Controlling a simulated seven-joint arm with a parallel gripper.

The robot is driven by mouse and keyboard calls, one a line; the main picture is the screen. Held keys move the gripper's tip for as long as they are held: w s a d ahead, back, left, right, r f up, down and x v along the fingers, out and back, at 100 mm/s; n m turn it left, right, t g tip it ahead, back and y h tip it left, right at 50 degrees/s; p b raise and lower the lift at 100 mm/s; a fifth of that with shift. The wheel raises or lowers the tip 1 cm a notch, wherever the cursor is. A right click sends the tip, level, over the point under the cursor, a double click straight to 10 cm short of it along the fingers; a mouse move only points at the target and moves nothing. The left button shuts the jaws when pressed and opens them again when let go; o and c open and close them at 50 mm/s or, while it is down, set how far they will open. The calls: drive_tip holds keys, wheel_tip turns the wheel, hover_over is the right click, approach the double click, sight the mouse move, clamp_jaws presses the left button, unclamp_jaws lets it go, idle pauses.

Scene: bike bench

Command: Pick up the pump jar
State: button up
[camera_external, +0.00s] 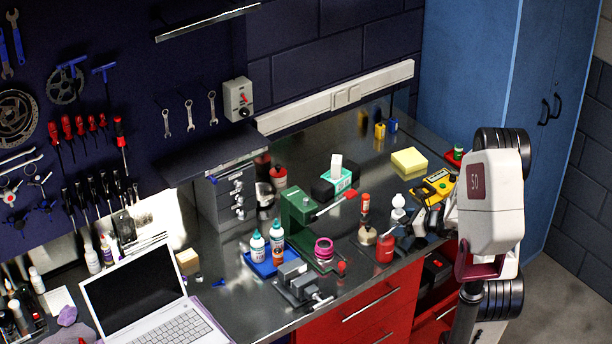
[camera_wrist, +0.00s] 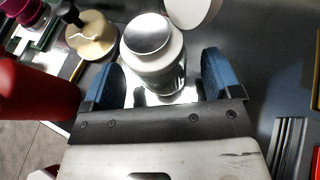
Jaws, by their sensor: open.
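The pump jar, which I take to be the white jar with a round grey metal top (camera_wrist: 152,62), stands between the two blue fingers of my gripper (camera_wrist: 160,78) in the wrist view. The fingers are open, one on each side of it, and a gap shows on both sides. Its lower part is partly hidden by the gripper body. In the external view the white jar (camera_external: 398,211) stands on the bench just left of my gripper (camera_external: 411,230), whose fingertips are hard to make out there.
A red can (camera_external: 385,248) stands close by; it is large at left in the wrist view (camera_wrist: 35,95). A beige pot with a black top (camera_wrist: 90,38) sits near the left finger. An open red drawer (camera_external: 432,305) is below.

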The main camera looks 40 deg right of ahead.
drive_tip(key=shift+w, duration=0.15)
drive_tip(key=shift+c, duration=0.2)
idle(0.3)
drive_tip(key=c, duration=1.1)
drive_tip(key=shift+r, duration=0.1)
wheel_tip(320, 180, up, 18)
drive_tip(key=shift+f, duration=0.1)
idle(1.1)
